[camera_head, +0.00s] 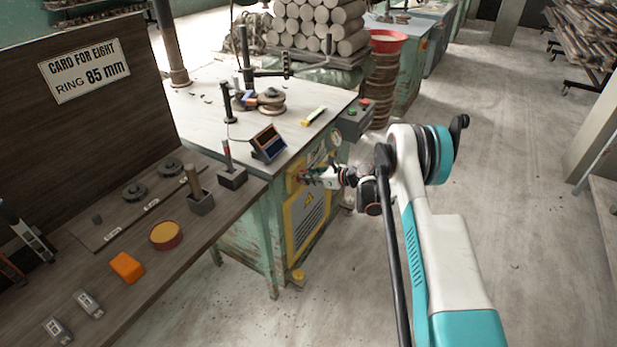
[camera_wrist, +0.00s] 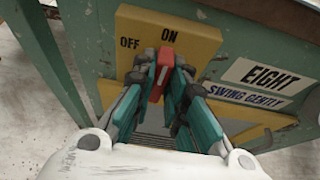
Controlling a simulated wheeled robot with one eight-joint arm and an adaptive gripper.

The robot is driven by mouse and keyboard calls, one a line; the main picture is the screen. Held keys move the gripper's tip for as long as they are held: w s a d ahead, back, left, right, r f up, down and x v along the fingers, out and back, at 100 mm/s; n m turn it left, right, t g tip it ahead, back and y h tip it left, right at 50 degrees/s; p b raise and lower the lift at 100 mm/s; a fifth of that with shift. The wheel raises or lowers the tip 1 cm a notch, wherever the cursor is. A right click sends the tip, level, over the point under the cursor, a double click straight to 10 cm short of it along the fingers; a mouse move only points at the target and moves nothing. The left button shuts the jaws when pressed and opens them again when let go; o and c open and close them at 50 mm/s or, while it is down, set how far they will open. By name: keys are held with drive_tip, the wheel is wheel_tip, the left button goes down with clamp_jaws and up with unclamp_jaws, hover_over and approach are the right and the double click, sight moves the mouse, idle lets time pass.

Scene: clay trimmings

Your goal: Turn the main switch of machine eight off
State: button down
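The main switch of machine eight is a red handle (camera_wrist: 162,76) on a yellow plate (camera_wrist: 125,55) marked OFF at the left and ON at the top. The handle's upper end points at ON. My gripper (camera_wrist: 164,72) has one finger on each side of the handle, and both fingertips appear to press on it. A white label reading EIGHT (camera_wrist: 262,76) is to the right of the plate. In the head view my gripper (camera_head: 308,176) is at the yellow plate (camera_head: 291,183) on the machine's green side, and the handle is mostly hidden there.
A wooden bench (camera_head: 190,235) with small parts stands at the left. A yellow panel with a warning sign (camera_head: 307,215) is below the switch.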

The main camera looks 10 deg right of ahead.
idle(0.4)
drive_tip(key=n+t+h, duration=0.1)
drive_tip(key=n+t, duration=0.1)
drive_tip(key=n, duration=0.2)
drive_tip(key=s+a+f+n+t, duration=0.1)
drive_tip(key=n+t, duration=0.1)
drive_tip(key=n, duration=0.2)
drive_tip(key=f+n+t+h, duration=0.1)
drive_tip(key=n+t, duration=0.2)
drive_tip(key=n, duration=0.2)
drive_tip(key=shift+s+a+h, duration=0.2)
drive_tip(key=shift+s+h, duration=0.05)
drive_tip(key=shift+h, duration=0.05)
idle(0.3)
drive_tip(key=shift+n, duration=0.3)
idle(0.3)
drive_tip(key=c, duration=1.6)
unclamp_jaws()
drive_tip(key=shift+r, duration=0.1)
